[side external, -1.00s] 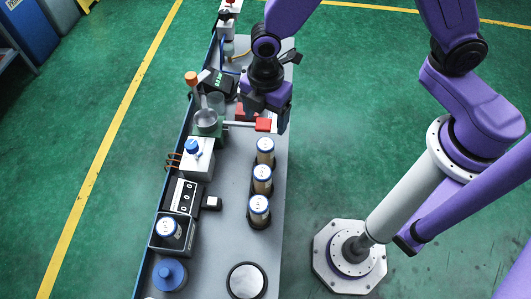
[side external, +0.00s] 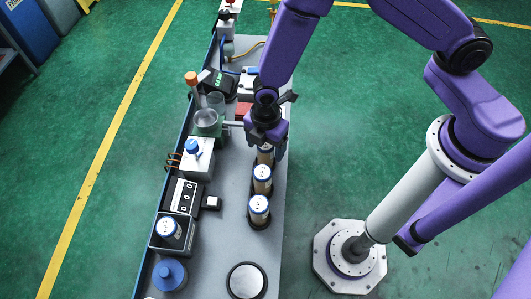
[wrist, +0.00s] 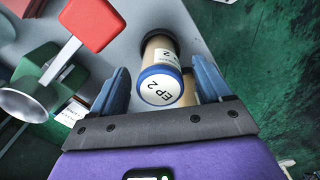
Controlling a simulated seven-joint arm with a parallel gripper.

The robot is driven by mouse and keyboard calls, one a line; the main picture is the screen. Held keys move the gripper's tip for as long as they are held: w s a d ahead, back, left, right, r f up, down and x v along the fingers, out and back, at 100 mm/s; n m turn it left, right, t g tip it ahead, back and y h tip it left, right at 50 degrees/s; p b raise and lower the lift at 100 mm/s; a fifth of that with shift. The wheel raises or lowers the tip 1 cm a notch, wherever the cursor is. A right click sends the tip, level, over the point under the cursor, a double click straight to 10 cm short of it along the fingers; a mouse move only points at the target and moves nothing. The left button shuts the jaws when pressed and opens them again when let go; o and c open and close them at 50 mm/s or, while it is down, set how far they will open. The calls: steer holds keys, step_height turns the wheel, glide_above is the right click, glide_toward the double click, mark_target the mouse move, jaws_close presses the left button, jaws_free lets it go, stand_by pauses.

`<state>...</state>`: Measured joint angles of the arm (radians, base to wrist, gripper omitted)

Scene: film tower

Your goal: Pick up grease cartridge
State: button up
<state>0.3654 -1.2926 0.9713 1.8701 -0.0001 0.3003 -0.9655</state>
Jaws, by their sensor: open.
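Several tan grease cartridges with blue-rimmed white caps stand in dark holders on the bench. Three form a row: the far cartridge (side external: 265,158), the middle cartridge (side external: 262,180) and the near cartridge (side external: 259,206). My gripper (side external: 266,147) is above the far one and partly hides it. In the wrist view my open gripper (wrist: 162,84) has one blue finger on each side of a cartridge (wrist: 158,88) marked "EP 2", with visible gaps.
A red block (wrist: 95,22) on a grey rod lies close left of the cartridge in the wrist view. A flask (side external: 205,115), a white box with a blue knob (side external: 197,157) and a black-and-white device (side external: 182,195) stand along the left edge. Green floor lies right of the bench.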

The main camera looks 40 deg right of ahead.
steer(key=shift+f, duration=1.05)
steer(key=shift+c, duration=0.3)
steer(key=c, duration=1.1)
steer(key=shift+c, duration=0.2)
steer(key=shift+r, duration=0.15)
